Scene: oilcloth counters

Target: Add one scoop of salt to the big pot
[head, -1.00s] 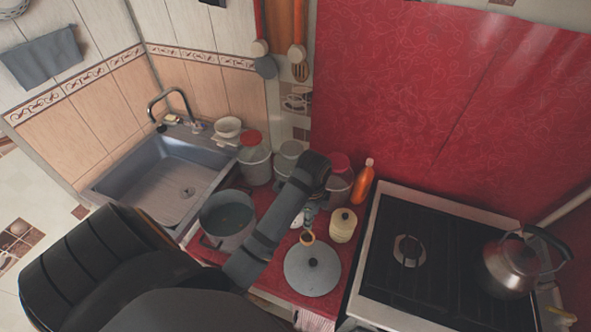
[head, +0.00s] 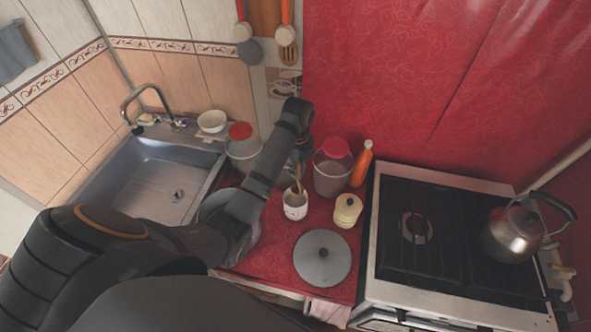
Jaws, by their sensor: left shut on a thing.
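My left gripper (head: 298,174) reaches over the counter and is shut on a small wooden spoon (head: 298,187). The spoon points down into a white cup (head: 295,209), and its lower end is hidden in the cup. What the cup holds is too small to tell. The big grey pot (head: 212,204) stands left of the cup, mostly hidden behind my left arm. A round grey lid (head: 322,258) lies flat on the red counter in front of the cup. My right gripper is out of view.
A cream lidded jar (head: 347,211) stands right of the cup. Behind are a red-lidded container (head: 333,174) and an orange bottle (head: 362,164). A stove (head: 440,235) with a kettle (head: 513,234) is at right, a sink (head: 150,180) at left.

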